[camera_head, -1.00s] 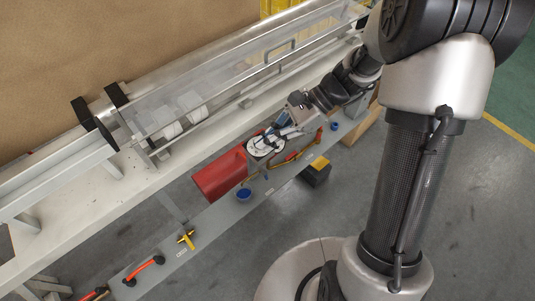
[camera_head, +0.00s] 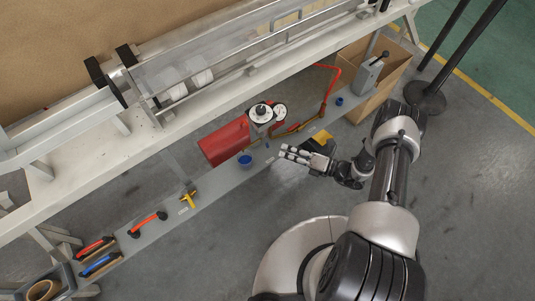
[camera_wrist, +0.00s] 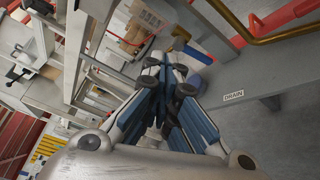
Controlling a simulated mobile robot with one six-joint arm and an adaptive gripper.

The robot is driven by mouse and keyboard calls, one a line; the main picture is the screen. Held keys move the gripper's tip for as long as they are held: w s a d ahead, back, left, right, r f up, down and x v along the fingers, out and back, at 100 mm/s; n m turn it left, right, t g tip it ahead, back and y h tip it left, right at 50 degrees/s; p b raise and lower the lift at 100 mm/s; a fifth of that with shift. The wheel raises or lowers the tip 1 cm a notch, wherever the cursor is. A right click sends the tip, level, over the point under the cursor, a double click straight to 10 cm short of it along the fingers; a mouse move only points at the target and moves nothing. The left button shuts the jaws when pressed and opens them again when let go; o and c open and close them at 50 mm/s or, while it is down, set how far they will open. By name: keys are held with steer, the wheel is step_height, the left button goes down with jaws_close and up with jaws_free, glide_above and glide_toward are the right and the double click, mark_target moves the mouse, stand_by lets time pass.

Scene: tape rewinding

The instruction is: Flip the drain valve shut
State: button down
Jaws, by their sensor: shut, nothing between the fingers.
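My gripper (camera_head: 284,152) is shut and empty in the head view, held out over the outer edge of the low grey shelf. In the wrist view its fingers (camera_wrist: 168,72) are together. A small white DRAIN label (camera_wrist: 233,96) sits on the grey shelf edge to their right. A brass pipe (camera_wrist: 285,33) runs above the label, apart from the fingers; it also shows in the head view (camera_head: 291,128). I cannot make out the drain valve's lever or its position for certain.
The floor in front is free.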

mark_target(266, 143)
step_height(266, 143, down, 6)
steer(key=s+m+t+h, duration=0.1)
steer(key=s+m+t, duration=0.1)
steer(key=s+m, duration=0.1)
steer(key=shift+d+f+m+t, duration=0.2)
steer(key=shift+d+m+t, duration=0.1)
steer(key=shift+m, duration=0.6)
steer(key=shift+a, duration=0.1)
steer(key=b+x, duration=0.1)
steer(key=x, duration=0.9)
steer(key=shift+w+f, duration=0.1)
steer(key=shift+d+n, duration=0.25)
steer(key=shift+n, duration=0.05)
steer(key=shift+n+h, duration=0.3)
steer(key=shift+h, duration=0.2)
